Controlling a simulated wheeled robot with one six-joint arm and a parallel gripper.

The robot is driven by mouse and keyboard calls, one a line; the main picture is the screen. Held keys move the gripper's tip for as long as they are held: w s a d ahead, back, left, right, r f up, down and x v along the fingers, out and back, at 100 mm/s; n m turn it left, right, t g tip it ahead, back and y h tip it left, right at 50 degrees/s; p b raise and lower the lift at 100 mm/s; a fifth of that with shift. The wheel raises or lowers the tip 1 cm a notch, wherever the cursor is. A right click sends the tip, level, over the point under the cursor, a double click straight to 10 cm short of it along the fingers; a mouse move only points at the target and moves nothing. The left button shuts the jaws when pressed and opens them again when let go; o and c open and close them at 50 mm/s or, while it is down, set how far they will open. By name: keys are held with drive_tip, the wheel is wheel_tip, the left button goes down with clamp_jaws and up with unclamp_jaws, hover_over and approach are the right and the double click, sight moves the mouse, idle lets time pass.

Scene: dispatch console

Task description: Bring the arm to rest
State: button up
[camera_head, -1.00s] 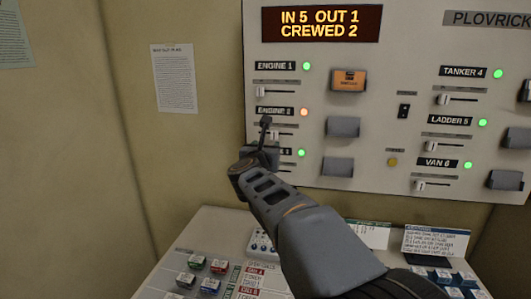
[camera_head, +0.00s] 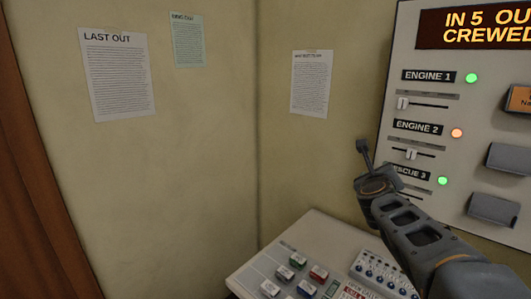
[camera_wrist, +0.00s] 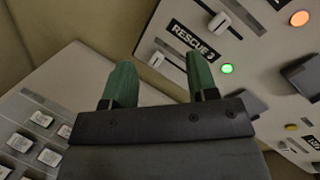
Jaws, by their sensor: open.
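My arm reaches up from the lower right in the head view, in front of the left part of the status board (camera_head: 455,190). My gripper (camera_wrist: 158,78) shows in the wrist view as two green fingers set well apart, with nothing between them. The fingers are near the board's left edge, beside the Rescue 3 label (camera_wrist: 205,38).
The desk console (camera_head: 310,235) with coloured buttons (camera_head: 319,272) lies below. Board sliders (camera_head: 411,154) and grey holders (camera_head: 493,208) stick out close to my arm. Paper notices (camera_head: 118,75) hang on the left walls. The space before those walls is clear.

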drive_tip(key=s+a+f+n+g+y, duration=0.45)
drive_tip(key=a+f+n+y, duration=0.5)
drive_tip(key=n, duration=1.05)
drive_tip(key=s+a+f+n+g+h, duration=0.1)
drive_tip(key=s+a+f+n+g, duration=0.1)
drive_tip(key=s+f+n, duration=0.4)
drive_tip(key=s+a+f+n+g+h, duration=0.1)
drive_tip(key=s+f+n+g, duration=0.3)
drive_tip(key=s+n, duration=0.3)
drive_tip(key=s+f, duration=0.1)
drive_tip(key=s, duration=0.3)
drive_tip(key=shift+s+a+f+n+g, duration=0.25)
drive_tip(key=shift+a+f+n+g, duration=0.05)
drive_tip(key=shift+a+f+g, duration=0.1)
drive_tip(key=shift+a+r, duration=0.2)
drive_tip(key=shift+c, duration=0.3)
